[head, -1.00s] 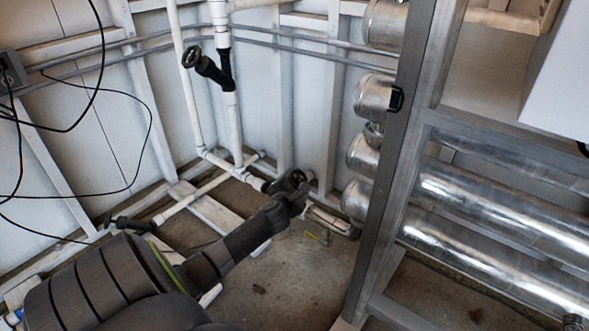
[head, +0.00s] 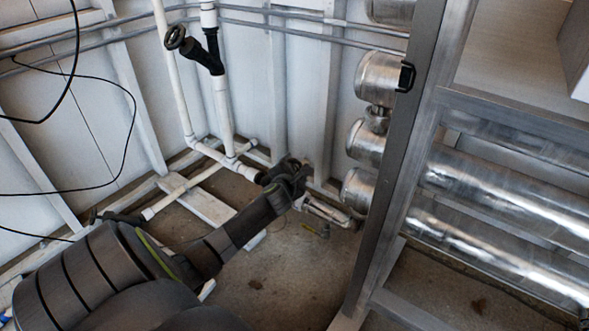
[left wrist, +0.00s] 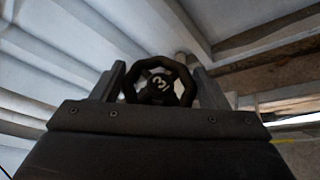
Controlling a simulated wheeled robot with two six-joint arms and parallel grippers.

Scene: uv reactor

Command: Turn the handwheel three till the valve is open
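Handwheel three (left wrist: 160,84) is a dark, many-sided ring with a white "3" on its hub. In the left wrist view it sits between the two fingers of my left gripper (left wrist: 162,76). The fingers stand apart, one on each side of the rim, with no clear gap visible. I cannot tell whether they press on it. In the head view my left gripper (head: 298,178) is at the dark valve on the low white pipe, covering much of the wheel. My right gripper is not in view.
Another black handwheel (head: 175,37) is on the upright white pipe (head: 224,112). A grey metal frame post (head: 395,165) and silver cylinders (head: 500,205) stand to the right. Black cables hang at the left. The floor (head: 285,275) below the arm is mostly clear.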

